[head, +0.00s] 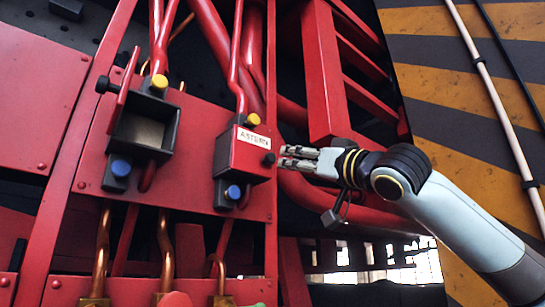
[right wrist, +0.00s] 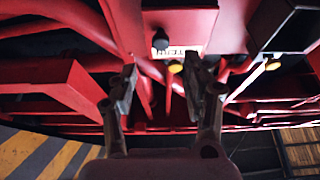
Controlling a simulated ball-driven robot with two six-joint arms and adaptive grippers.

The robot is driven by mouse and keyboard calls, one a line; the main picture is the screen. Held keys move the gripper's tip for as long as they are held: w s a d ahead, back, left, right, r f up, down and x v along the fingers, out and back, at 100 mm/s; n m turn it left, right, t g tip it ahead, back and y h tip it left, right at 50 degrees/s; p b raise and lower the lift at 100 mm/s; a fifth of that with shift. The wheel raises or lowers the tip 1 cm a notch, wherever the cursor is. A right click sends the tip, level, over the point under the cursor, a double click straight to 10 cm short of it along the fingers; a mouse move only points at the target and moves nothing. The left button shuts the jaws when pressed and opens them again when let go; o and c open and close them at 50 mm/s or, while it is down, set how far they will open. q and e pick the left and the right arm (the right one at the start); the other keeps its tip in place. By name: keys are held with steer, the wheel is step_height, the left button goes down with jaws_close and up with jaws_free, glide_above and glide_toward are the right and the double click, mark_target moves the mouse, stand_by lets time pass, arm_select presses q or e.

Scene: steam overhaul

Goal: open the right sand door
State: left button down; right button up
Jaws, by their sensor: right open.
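The right sand box has its red door (head: 250,155) closed over the front, with a white label (head: 251,138) and a black knob (head: 269,159) at its right side. In the right wrist view the door (right wrist: 196,24) is upside down, with the knob (right wrist: 160,39) ahead of the fingers. My right gripper (head: 284,157) comes in from the right, its fingertips just right of the knob. Its two fingers are spread and nothing is between them; it also shows in the right wrist view (right wrist: 163,80). I cannot tell whether a fingertip touches the knob. My left gripper is not in view.
The left sand box (head: 146,131) stands open, its red door (head: 127,82) swung up to the left. Red pipes (head: 220,50) run above both boxes, and copper pipes (head: 165,245) hang below. A red frame (head: 325,70) rises close above my right gripper. A striped wall (head: 470,90) is at right.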

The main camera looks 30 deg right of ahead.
mark_target(272, 158)
steer(key=p+x, duration=0.5)
steer(key=x, duration=0.3)
steer(key=shift+a, duration=0.1)
steer(key=shift+w+r+p, duration=0.15)
steer(key=shift+w+p, duration=0.25)
steer(key=shift+w, duration=0.2)
jaws_close()
